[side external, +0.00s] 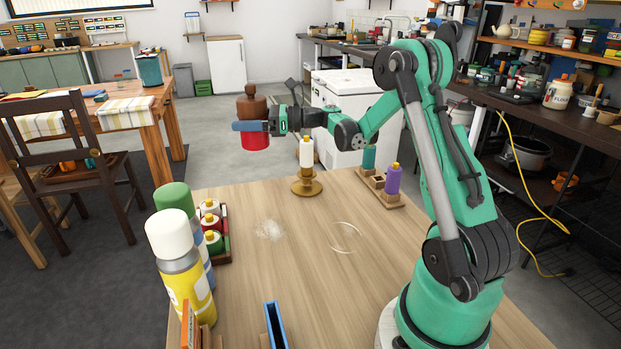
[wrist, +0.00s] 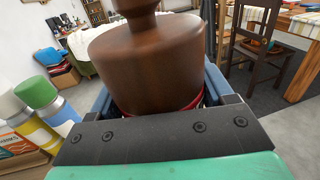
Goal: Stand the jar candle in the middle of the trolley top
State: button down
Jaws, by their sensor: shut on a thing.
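My gripper (side external: 252,126) is shut on the jar candle, which has a dark brown wooden knobbed lid (side external: 252,105) and a red lower body (side external: 255,141). The candle is upright and raised in the air, near the far end of the wooden top (side external: 300,275). In the wrist view the brown lid (wrist: 150,55) fills the middle between the blue fingers, with a thin red band below it; the rest of the jar is hidden. I cannot tell for certain which surface is the trolley top.
A brass holder with a white candle-like piece (side external: 306,165) stands at the far edge. A purple bottle (side external: 392,180) sits in a wooden rack at right. Spray cans (side external: 182,270) and a jar crate (side external: 213,240) line the left. The middle is bare, with a pale ring mark (side external: 345,237).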

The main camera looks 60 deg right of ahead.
notch_tip(320, 180, down, 15)
jog(key=shift+f, duration=0.1)
dwell(0.4)
